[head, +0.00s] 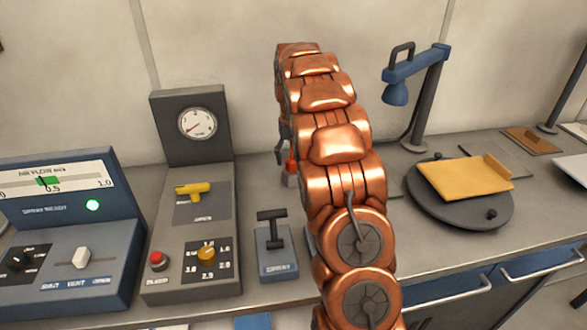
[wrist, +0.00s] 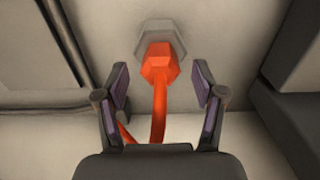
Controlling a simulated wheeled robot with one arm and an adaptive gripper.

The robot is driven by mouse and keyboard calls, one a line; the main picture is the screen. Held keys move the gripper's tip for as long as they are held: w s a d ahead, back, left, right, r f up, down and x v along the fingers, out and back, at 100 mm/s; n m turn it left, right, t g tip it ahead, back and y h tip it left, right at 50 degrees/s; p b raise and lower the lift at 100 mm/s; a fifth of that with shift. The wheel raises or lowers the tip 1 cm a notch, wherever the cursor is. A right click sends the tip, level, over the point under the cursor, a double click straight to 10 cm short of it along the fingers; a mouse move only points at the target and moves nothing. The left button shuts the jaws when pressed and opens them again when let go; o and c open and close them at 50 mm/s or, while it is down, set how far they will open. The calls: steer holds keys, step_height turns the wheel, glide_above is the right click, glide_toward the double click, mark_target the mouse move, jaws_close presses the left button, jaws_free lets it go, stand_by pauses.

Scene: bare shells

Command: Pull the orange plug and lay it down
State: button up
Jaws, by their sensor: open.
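The orange plug (wrist: 160,62) sits in a grey hexagonal socket (wrist: 160,28) in the wrist view, with an orange cord (wrist: 159,108) running down from it. My gripper (wrist: 160,85) is open, its two dark fingers on either side of the plug and cord with a gap on each side. In the head view a small part of the plug (head: 291,165) shows beside my copper arm. My gripper (head: 281,150) is mostly hidden there behind the arm.
A gauge panel (head: 190,125) with a yellow valve handle stands left, beside a blue console (head: 60,215). A small lever box (head: 276,250) is near the arm. A round turntable (head: 450,212) with a yellow plate and a blue lamp (head: 415,75) are right.

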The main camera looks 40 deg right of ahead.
mark_target(292, 159)
steer(key=shift+f, duration=1.1)
steer(key=shift+b, duration=0.5)
steer(key=shift+c, duration=0.2)
jaws_close()
stand_by(0.5)
steer(key=shift+r, duration=0.15)
steer(key=shift+r+p, duration=0.7)
steer(key=shift+r, duration=2.2)
